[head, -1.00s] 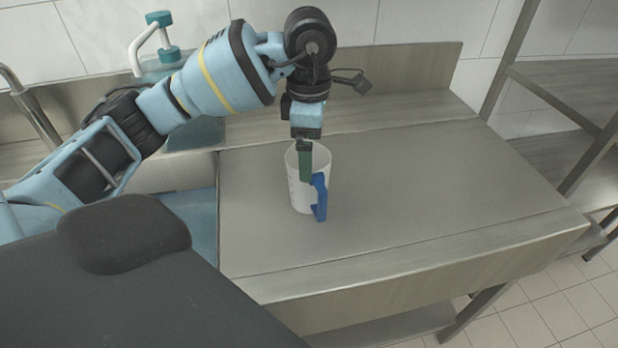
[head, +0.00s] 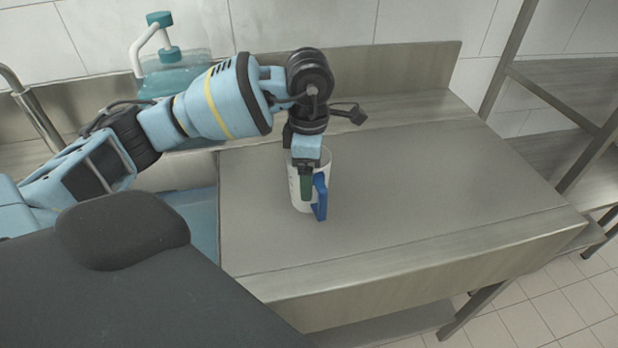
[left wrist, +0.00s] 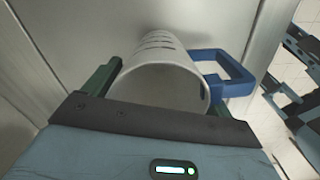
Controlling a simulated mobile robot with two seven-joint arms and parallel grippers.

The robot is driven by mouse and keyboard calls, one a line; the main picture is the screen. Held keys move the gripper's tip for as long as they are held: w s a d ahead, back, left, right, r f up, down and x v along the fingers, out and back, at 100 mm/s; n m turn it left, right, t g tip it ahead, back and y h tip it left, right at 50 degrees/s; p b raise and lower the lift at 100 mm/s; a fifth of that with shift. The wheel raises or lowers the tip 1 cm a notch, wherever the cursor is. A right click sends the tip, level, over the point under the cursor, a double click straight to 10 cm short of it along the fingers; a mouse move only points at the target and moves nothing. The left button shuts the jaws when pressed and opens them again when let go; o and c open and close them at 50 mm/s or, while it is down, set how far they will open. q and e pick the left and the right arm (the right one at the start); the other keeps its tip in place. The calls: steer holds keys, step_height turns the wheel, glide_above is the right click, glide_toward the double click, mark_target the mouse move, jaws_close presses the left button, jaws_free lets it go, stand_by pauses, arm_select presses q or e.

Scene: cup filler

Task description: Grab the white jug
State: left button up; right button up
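The white jug (head: 296,188) stands upright on the steel counter, its blue handle (head: 320,196) toward the right front. My left gripper (head: 307,184) points down over it, one green finger in front of the jug's near side. In the left wrist view the jug (left wrist: 160,88) lies between the two spread green fingers of the gripper (left wrist: 164,72), its open rim facing the palm. The right-hand finger is between the jug wall and the handle (left wrist: 232,75). The fingers are open around the jug; contact is not clear. My right gripper is not in view.
The steel counter (head: 430,190) is clear to the right of the jug. A raised back edge (head: 410,72) runs along the wall. A teal bottle (head: 175,75) stands at the back left near a sink. A metal shelf rack (head: 575,85) stands at the right.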

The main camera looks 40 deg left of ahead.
arm_select(q)
steer(key=c, duration=0.6)
steer(key=r, duration=0.3)
steer(key=shift+s+d+r, duration=0.2)
steer(key=shift+s+r, duration=0.1)
steer(key=s+d, duration=0.2)
steer(key=s, duration=0.2)
steer(key=s+d+r, duration=0.1)
steer(key=s+d, duration=0.1)
steer(key=s, duration=0.3)
steer(key=s+d, duration=0.2)
steer(key=s, duration=0.3)
steer(key=shift+d+r+b, duration=0.2)
steer(key=shift+b, duration=0.2)
